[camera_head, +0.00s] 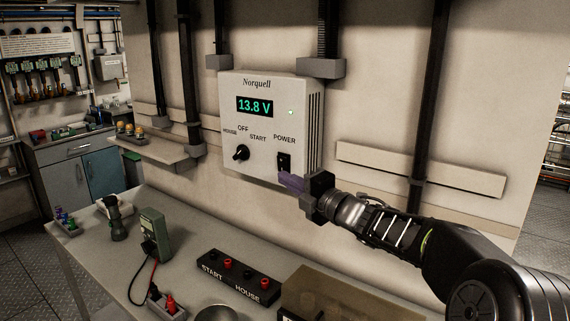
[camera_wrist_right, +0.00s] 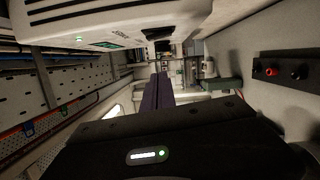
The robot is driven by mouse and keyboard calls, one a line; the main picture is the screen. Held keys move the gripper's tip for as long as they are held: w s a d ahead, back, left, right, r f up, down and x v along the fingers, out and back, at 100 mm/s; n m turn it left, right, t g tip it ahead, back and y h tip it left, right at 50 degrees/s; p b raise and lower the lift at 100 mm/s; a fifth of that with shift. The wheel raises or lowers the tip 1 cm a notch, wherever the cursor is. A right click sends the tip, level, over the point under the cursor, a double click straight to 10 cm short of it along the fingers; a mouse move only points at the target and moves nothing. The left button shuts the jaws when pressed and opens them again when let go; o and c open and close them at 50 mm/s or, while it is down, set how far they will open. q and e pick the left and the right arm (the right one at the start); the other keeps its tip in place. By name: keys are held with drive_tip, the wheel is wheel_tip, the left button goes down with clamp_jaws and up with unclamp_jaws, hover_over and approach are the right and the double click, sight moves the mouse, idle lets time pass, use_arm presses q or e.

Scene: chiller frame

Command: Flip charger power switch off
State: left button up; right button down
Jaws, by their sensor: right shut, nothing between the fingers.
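The white Norquell charger (camera_head: 265,130) is fixed to the wall, with a lit green display reading 13.8 V and a green light. Its black power switch (camera_head: 284,161) sits at the lower right of the face, under the word POWER. My right gripper (camera_head: 284,178) is shut and empty, its purple fingertips just below the switch; I cannot tell if they touch it. In the right wrist view, the shut fingers (camera_wrist_right: 158,90) point forward just under the charger (camera_wrist_right: 110,22). My left gripper is not in view.
The workbench (camera_head: 190,235) below carries a black terminal strip (camera_head: 238,276) marked START and HOUSE, a green meter (camera_head: 154,232) with leads and a flashlight (camera_head: 115,218). A black selector knob (camera_head: 241,152) is left of the switch. Dark vertical conduits run along the wall.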

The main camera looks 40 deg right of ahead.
sight(286, 165)
drive_tip(key=w+d+p, duration=0.1)
drive_tip(key=w, duration=0.1)
drive_tip(key=w+d+p, duration=0.1)
drive_tip(key=w, duration=0.1)
drive_tip(key=w+d+p, duration=0.1)
drive_tip(key=w, duration=0.1)
drive_tip(key=shift+d+r, duration=0.25)
drive_tip(key=shift+r, duration=0.1)
drive_tip(key=shift+d, duration=0.25)
drive_tip(key=shift+r, duration=0.1)
drive_tip(key=shift+a, duration=0.1)
